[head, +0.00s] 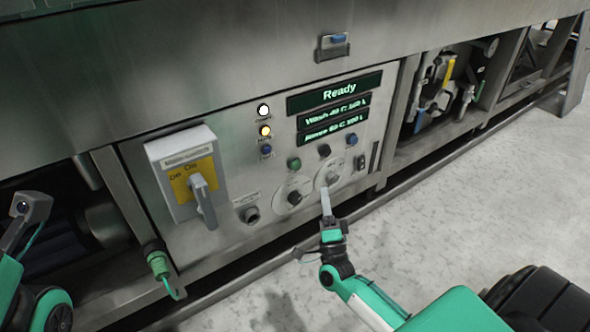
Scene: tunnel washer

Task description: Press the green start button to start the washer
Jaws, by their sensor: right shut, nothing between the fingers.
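The green start button (294,163) is a small round button on the washer's metal control panel (228,172), below the lower displays. My right gripper (326,192) is shut and empty. Its fingers point up toward the panel, to the lower right of the green button and apart from it in the picture. The fingertips overlap the lower edge of a round dial (328,178). I cannot tell whether they touch the panel. The top display (338,92) reads "Ready".
A dark button (324,150) and a blue button (352,139) sit right of the green one. A second dial (294,197) is below it. A grey switch box (182,170) with a lever protrudes at left. Open pipework (440,85) is at right. The floor (450,200) is clear in front.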

